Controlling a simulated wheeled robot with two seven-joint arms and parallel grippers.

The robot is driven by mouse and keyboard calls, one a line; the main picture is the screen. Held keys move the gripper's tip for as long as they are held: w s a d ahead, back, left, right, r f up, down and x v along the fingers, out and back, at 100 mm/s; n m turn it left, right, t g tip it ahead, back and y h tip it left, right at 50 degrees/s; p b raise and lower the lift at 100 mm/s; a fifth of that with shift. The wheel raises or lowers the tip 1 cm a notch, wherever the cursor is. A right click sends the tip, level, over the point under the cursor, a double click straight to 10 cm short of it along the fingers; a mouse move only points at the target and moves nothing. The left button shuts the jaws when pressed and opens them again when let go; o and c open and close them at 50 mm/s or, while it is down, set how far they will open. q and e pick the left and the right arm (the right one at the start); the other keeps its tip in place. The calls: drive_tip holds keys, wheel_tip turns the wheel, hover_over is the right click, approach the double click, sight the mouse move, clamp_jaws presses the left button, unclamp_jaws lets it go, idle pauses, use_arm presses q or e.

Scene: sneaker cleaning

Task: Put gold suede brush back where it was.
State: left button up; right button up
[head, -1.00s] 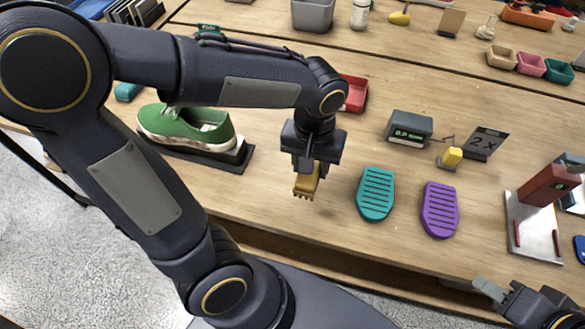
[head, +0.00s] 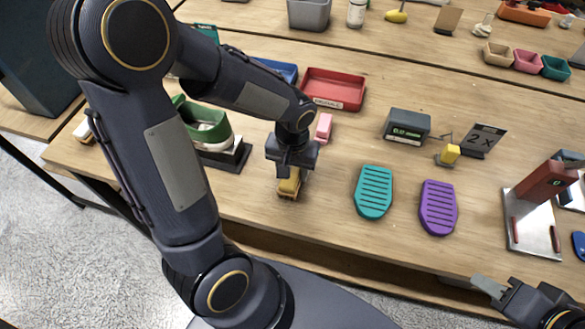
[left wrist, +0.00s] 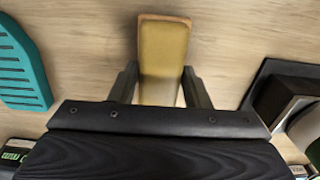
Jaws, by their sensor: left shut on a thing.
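The gold suede brush (head: 289,187) is in the jaws of my left gripper (head: 292,172), over the front part of the wooden table. In the left wrist view the brush (left wrist: 163,50) shows as a long gold block between the two fingers of the left gripper (left wrist: 160,85). I cannot tell whether its lower side touches the table. My right gripper (head: 490,287) is at the lower right, off the table's front edge and empty as far as it shows; its jaw gap is unclear.
The green sneaker (head: 208,130) on its dark stand is left of the brush, partly behind my arm. The teal ribbed pad (head: 373,193) and purple ribbed pad (head: 438,207) lie to the right. A pink block (head: 324,126) and red tray (head: 335,88) are behind. Bare table surrounds the brush.

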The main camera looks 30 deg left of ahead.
sight(293, 170)
use_arm(q)
drive_tip(key=shift+f, duration=0.15)
drive_tip(key=o, duration=1)
drive_tip(key=shift+c, duration=0.2)
wheel_tip(293, 170, up, 11)
drive_tip(key=p, duration=0.1)
drive_tip(key=s+r+t+h, duration=0.2)
drive_tip(key=s, duration=0.4)
drive_tip(key=s+d+r+m+t+h, duration=0.1)
drive_tip(key=s+t, duration=0.2)
drive_tip(key=s, duration=0.2)
drive_tip(key=shift+s+r+t+h, duration=0.3)
drive_tip(key=shift+s+r+h, duration=0.05)
drive_tip(key=shift+r+h, duration=0.05)
